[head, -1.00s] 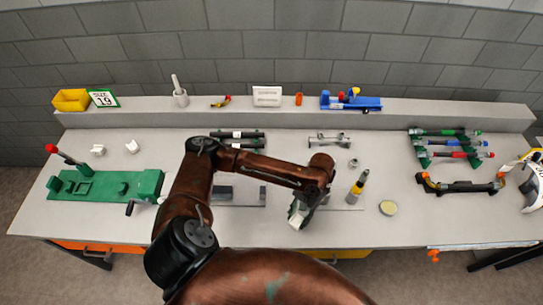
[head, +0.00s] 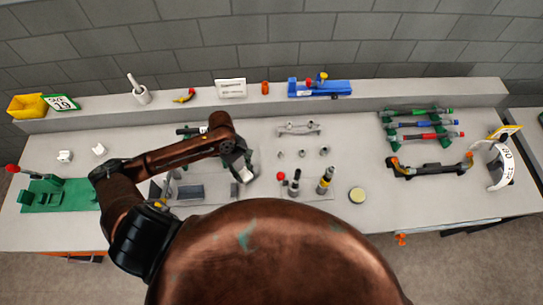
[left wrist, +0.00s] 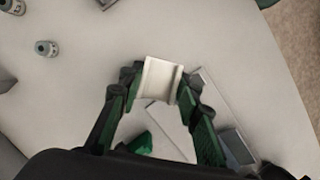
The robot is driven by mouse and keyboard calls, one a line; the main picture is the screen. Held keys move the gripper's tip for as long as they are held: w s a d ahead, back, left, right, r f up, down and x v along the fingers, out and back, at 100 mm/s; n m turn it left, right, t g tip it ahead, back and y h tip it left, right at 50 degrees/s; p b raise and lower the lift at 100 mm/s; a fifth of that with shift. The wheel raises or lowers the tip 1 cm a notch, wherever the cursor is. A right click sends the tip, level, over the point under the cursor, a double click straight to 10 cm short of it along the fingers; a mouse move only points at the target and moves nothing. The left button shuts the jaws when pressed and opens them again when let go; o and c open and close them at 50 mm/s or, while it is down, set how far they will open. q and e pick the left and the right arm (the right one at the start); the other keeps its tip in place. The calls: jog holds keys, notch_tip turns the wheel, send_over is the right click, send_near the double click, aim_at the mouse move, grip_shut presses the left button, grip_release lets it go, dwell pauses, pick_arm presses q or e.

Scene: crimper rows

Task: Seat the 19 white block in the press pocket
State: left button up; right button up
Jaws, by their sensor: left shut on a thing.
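My left gripper (head: 243,174) is shut on a white block (left wrist: 158,80), held above the middle-left of the bench. In the left wrist view the block sits between the two green-and-black fingertips, with a raised lip at its right edge. The number on it cannot be read. The green press (head: 70,196), with a red-knobbed lever (head: 12,169), stands at the far left of the bench, well away from the gripper. My arm covers the press's right end, and its pocket is not clear. My right gripper is not in view.
Two small white blocks (head: 64,156) and (head: 100,149) stand behind the press. A "19" sign (head: 61,103) and yellow bin (head: 27,106) are on the back ledge. A stand with upright tools (head: 324,181) is right of the gripper.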

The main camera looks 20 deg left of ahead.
pick_arm(q)
jog(key=s+a+r+n+t+p, duration=0.1)
jog(key=a+r+n+p, duration=0.15)
jog(key=a+n, duration=0.3)
jog(key=s+a+r+n+t+p, duration=0.2)
jog(key=a+n+p, duration=0.1)
jog(key=a+n, duration=0.25)
jog(key=shift+m, duration=0.4)
jog(key=w+d+f, duration=0.1)
jog(key=w+f, duration=0.1)
jog(key=w, duration=0.1)
jog(key=w+d+f, duration=0.2)
jog(key=w+f, duration=0.1)
jog(key=w, duration=0.1)
jog(key=w+d+f, duration=0.2)
jog(key=w+f, duration=0.1)
jog(key=w, duration=0.1)
jog(key=shift+w+f, duration=0.25)
jog(key=shift+w+d+f, duration=0.25)
jog(key=shift+w+f, duration=0.05)
jog(key=shift+f, duration=0.2)
jog(key=x, duration=0.3)
jog(key=shift+a, duration=0.3)
jog(key=shift+f, duration=0.3)
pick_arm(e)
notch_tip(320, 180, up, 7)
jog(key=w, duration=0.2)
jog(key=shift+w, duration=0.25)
